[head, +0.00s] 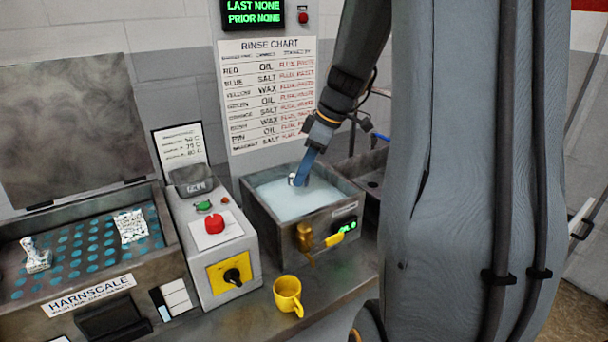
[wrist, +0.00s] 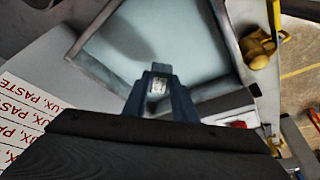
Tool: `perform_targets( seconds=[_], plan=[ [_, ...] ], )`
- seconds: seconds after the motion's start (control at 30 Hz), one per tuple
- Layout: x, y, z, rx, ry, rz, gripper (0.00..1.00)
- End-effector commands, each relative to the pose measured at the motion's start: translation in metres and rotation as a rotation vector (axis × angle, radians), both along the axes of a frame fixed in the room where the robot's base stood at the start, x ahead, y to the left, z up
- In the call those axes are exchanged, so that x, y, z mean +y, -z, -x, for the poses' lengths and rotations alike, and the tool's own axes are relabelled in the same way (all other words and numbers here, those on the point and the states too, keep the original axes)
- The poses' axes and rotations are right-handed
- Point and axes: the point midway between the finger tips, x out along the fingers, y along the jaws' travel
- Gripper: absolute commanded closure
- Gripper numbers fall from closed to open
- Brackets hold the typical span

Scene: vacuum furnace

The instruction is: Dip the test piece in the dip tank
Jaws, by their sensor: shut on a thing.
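The dip tank (head: 278,226) is an open dark metal box of pale bluish liquid, at the middle of the head view. It also fills the upper middle of the wrist view (wrist: 92,32). My gripper (head: 299,178) points down over the tank, its blue fingers inside the rim's outline. It is shut on the test piece (head: 291,179), a small silvery piece at the fingertips. In the wrist view the piece (wrist: 158,86) shows between the fingertips (wrist: 160,84), mostly hidden by them. I cannot tell whether the piece touches the liquid.
A brass tap (head: 305,238) with a yellow handle sticks out from the tank's front. A yellow mug (head: 288,295) stands on the bench before it. A control box (head: 212,240) with a red button stands left of the tank. A rinse chart (head: 268,95) hangs behind.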

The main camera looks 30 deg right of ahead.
Motion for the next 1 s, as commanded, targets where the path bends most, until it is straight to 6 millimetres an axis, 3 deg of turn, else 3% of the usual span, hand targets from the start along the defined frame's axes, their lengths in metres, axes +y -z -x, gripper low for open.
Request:
perform_targets(
  seconds=[0.43,1.0],
  plan=[
    [0.000,-0.033,0.000,-0.001,0.000,-0.001,1.00],
    [0.000,-0.035,0.000,0.000,0.000,0.000,1.00]
  ],
)
